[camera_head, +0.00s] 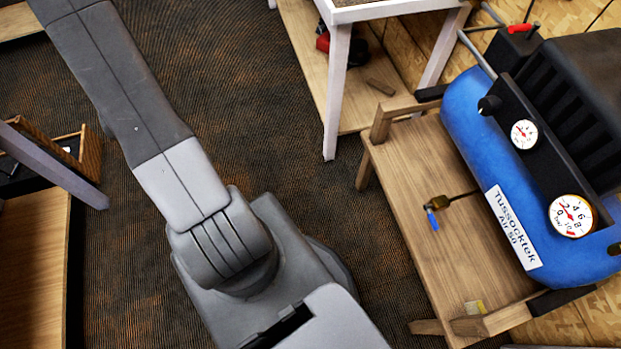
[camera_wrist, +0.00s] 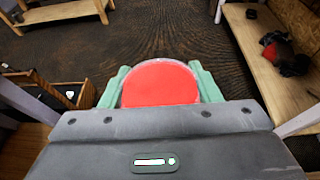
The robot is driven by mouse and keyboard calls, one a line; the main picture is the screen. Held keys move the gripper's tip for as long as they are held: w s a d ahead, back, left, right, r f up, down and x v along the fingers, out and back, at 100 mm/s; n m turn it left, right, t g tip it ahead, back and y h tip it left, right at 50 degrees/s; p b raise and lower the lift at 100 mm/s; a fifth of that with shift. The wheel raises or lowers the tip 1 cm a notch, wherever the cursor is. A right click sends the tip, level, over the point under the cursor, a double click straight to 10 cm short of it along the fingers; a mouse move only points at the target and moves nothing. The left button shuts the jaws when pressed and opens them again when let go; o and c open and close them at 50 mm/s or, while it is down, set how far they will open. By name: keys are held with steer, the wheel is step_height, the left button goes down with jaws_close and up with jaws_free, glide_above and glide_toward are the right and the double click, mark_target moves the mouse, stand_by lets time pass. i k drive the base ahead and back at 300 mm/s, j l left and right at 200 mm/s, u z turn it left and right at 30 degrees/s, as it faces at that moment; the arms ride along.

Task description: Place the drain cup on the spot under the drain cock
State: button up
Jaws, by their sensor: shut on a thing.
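In the wrist view my gripper (camera_wrist: 160,92) has its two green fingers shut on a round red thing, which I take to be the drain cup (camera_wrist: 160,82). The cup sits between the fingers over the dark carpet. In the head view my arm shows, but the gripper and cup are out of frame. The drain cock (camera_head: 438,203) is a brass fitting with a blue lever, on a thin pipe from the blue compressor tank (camera_head: 470,120). It hangs over the wooden bench (camera_head: 425,165). I see no distinct marked spot under it.
A wooden unit (camera_head: 35,260) is at left. Carpet (camera_head: 260,100) between is clear.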

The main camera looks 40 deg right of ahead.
mark_target(420, 223)
steer(key=k+z, duration=0.1)
steer(key=z, duration=0.35)
steer(key=k+l+z, duration=0.1)
steer(key=z, duration=0.35)
steer(key=k+l+z, duration=0.1)
steer(key=z, duration=0.35)
steer(key=k+l, duration=0.15)
steer(key=l, duration=0.15)
steer(key=k+l, duration=0.2)
steer(key=l, duration=0.15)
steer(key=k+l, duration=0.15)
steer(key=l, duration=0.15)
steer(key=k+l, duration=0.2)
steer(key=l+z, duration=0.05)
steer(key=l, duration=0.05)
